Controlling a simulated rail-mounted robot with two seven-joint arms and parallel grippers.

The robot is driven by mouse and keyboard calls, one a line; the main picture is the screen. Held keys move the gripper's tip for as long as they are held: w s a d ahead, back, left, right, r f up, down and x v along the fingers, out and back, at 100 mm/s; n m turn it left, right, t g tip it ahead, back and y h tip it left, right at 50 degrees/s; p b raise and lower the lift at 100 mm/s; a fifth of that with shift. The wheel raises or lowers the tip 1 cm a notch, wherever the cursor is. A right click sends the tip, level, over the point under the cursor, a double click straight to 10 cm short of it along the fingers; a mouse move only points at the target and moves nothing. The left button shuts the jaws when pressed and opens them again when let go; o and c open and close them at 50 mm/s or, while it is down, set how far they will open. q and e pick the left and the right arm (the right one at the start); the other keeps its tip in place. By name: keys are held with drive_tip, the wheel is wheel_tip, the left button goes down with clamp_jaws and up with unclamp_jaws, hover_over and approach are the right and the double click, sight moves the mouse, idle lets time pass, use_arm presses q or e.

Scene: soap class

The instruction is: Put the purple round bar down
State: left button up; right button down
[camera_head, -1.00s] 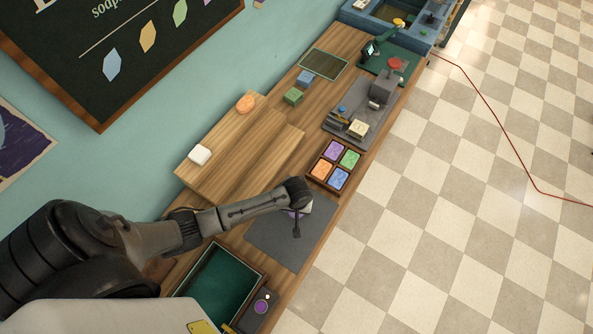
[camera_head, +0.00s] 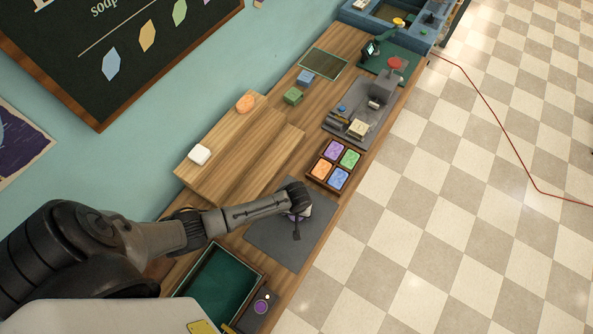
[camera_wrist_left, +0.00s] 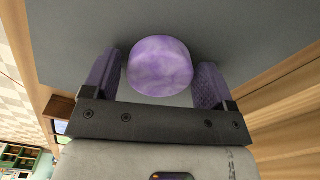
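The purple round bar (camera_wrist_left: 160,66) lies on the dark grey mat (camera_wrist_left: 75,30) in the left wrist view, between the two fingers of my left gripper (camera_wrist_left: 161,75). The fingers stand apart, with a narrow gap showing on each side of the bar. In the head view my left gripper (camera_head: 297,215) is low over the grey mat (camera_head: 270,240), and my wrist hides most of the bar there. My right gripper is in neither view.
A wooden tray of coloured bars (camera_head: 329,183) sits just beyond the mat. A green-lined bin (camera_head: 222,284) and a dark block with a purple disc (camera_head: 261,305) are on the near side. A stepped wooden stand (camera_head: 235,150) is at the left.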

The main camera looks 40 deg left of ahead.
use_arm(q)
drive_tip(key=shift+o, duration=0.9)
drive_tip(key=shift+r, duration=0.25)
wheel_tip(320, 180, up, 10)
drive_tip(key=p, duration=0.1)
drive_tip(key=s+d+r+m+t, duration=0.1)
drive_tip(key=s+r+m+t, duration=0.2)
drive_tip(key=s+r+m, duration=0.6)
drive_tip(key=s+r, duration=0.3)
drive_tip(key=s, duration=0.4)
drive_tip(key=shift+r+t, duration=0.3)
drive_tip(key=shift+r, duration=0.05)
drive_tip(key=shift+s+r, duration=0.1)
